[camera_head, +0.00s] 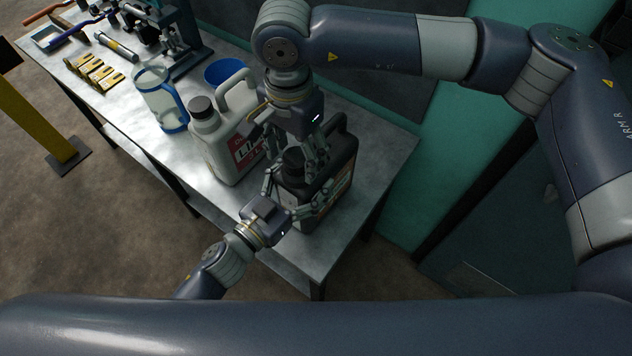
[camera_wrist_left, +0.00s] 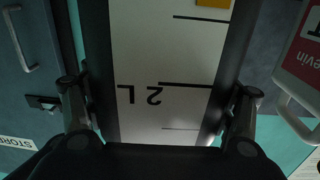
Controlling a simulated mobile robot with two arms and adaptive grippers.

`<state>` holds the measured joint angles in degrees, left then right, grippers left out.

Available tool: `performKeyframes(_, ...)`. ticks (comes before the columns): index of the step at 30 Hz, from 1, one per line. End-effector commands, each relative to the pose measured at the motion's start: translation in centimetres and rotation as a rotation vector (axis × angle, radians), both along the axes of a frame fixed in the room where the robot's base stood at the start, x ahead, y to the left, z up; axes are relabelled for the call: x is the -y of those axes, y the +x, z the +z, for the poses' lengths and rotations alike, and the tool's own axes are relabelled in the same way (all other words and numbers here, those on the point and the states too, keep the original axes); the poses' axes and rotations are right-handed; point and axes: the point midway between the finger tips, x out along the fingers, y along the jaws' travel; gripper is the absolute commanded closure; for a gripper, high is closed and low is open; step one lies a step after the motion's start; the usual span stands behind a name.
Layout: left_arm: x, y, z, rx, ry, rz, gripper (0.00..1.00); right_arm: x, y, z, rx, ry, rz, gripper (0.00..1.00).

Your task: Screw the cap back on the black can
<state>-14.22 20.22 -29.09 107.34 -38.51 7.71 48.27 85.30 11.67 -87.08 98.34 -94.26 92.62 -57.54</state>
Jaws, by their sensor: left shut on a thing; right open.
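The black can (camera_head: 330,180) stands upright on the metal bench at its right end in the head view. My left gripper (camera_head: 288,198) is shut on its lower body from the front left. In the left wrist view, the can's pale label with "2 L" (camera_wrist_left: 165,60) shows upside down between the fingers of my left gripper (camera_wrist_left: 157,105). A dark round cap (camera_head: 293,157) shows at the can's top; I cannot tell how tightly it sits. My right gripper (camera_head: 308,152) is open and points down over the can's top, close beside the cap, hiding part of the top.
A white jug (camera_head: 222,145) with a dark cap and red label stands just left of the can. A clear blue-based container (camera_head: 160,97), a blue cup (camera_head: 224,72) and brass pieces (camera_head: 95,72) are further left. A teal panel (camera_head: 455,125) borders the bench's right.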

Motion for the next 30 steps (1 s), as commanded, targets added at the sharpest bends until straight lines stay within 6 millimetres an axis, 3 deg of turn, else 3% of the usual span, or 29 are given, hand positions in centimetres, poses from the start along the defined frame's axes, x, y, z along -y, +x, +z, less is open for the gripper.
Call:
performKeyframes(5, 0.02, 0.06, 0.16, 0.002, -0.002, 0.000, 0.90, 0.01, 0.02, 0.01, 0.000, 0.000, -0.001, 0.39)
performKeyframes(12, 0.02, 0.05, 0.16, 0.002, -0.002, 0.000, 0.90, 0.02, 0.02, 0.02, 0.000, 0.000, -0.001, 0.88)
performKeyframes(20, 0.02, 0.05, 0.16, 0.002, -0.002, 0.000, 0.90, 0.01, 0.03, 0.02, 0.000, 0.000, -0.072, 0.88)
performKeyframes(30, 0.01, 0.06, 0.16, 0.002, -0.003, 0.000, 0.90, -0.01, 0.05, -0.02, 0.000, 0.000, -0.656, 0.88)
